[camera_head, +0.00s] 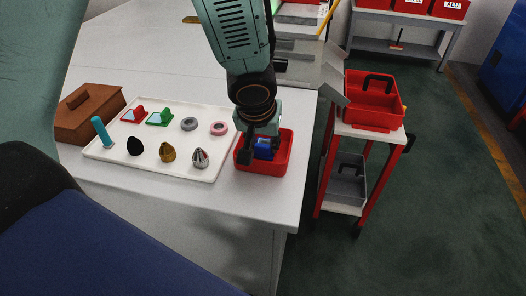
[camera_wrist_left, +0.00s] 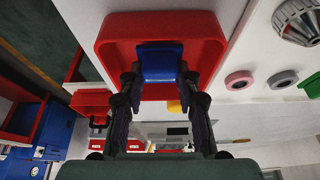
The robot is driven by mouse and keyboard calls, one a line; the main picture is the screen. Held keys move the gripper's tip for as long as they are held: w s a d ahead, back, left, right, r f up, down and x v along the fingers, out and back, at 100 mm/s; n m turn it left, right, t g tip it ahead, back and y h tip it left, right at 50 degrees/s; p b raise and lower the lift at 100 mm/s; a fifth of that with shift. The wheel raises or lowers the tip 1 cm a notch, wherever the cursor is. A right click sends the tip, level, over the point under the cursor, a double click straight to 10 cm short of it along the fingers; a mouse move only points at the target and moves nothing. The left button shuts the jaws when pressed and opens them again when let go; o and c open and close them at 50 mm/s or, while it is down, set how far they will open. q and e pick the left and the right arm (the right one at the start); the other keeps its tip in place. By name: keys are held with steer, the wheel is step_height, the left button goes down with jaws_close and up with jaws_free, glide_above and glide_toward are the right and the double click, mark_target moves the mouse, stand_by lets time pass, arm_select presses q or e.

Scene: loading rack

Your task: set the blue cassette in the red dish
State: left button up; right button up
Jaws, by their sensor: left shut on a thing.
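The blue cassette (camera_head: 264,149) is between the fingers of my left gripper (camera_head: 256,154), over the red dish (camera_head: 277,164) in the head view. In the left wrist view the blue cassette (camera_wrist_left: 160,64) is held at the fingertips of the left gripper (camera_wrist_left: 158,82), with the red dish (camera_wrist_left: 118,30) behind it. The gripper is shut on the cassette. I cannot tell whether the cassette touches the dish floor. My right gripper is not in view.
A white tray (camera_head: 190,173) with several small objects lies left of the dish, and a brown box (camera_head: 88,120) stands beyond it. The table edge is close on the dish's right. A red trolley (camera_head: 341,131) carrying a red toolbox (camera_head: 372,106) stands further right.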

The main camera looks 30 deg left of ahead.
arm_select(q)
steer(key=shift+w+f+b, duration=0.1)
steer(key=shift+f+b, duration=0.3)
steer(key=shift+f, duration=0.45)
steer(key=shift+a+r, duration=0.1)
steer(key=shift+a, duration=0.05)
steer(key=o, duration=1.1)
steer(key=shift+f, duration=0.2)
steer(key=shift+c, duration=0.2)
steer(key=shift+r, duration=0.1)
